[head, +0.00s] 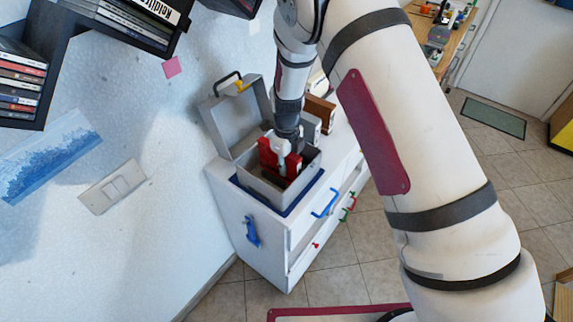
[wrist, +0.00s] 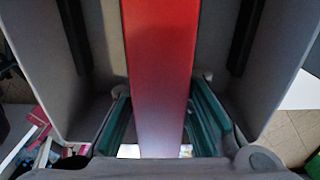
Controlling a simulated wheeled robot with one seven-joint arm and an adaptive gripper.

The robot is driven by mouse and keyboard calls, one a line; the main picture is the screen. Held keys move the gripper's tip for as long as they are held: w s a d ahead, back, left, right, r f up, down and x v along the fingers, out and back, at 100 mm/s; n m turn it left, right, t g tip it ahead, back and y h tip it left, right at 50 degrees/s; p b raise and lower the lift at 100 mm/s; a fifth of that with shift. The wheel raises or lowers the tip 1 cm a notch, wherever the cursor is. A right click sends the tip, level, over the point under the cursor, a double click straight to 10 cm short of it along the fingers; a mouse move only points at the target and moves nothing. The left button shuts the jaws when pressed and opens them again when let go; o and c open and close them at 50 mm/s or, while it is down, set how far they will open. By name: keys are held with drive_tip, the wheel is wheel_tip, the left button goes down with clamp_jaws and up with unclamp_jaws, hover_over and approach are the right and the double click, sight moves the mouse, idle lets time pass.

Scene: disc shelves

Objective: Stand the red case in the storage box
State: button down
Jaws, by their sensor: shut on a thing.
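The red case (head: 268,156) is upright in my gripper, partly down inside the open grey storage box (head: 250,187). In the wrist view the red case (wrist: 161,60) runs between the two finger pads of my gripper (wrist: 160,128), which is shut on it. The box walls (wrist: 262,90) stand on both sides of the case, apart from it. My gripper (head: 284,160) reaches down into the box opening from above. Whether the lower edge of the case touches the box floor is hidden.
The box's grey lid (head: 222,125) stands open at the back left. The box rests on a white cabinet (head: 262,225) with coloured handles. Brown and white items (head: 318,112) stand behind the box. Dark shelves with disc cases (head: 20,85) hang on the left wall.

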drive_tip(key=shift+f, duration=0.1)
drive_tip(key=c, duration=1.4)
unclamp_jaws()
drive_tip(key=shift+c, duration=0.2)
wheel_tip(320, 180, up, 12)
drive_tip(key=shift+r+b, duration=0.2)
drive_tip(key=shift+b, duration=0.4)
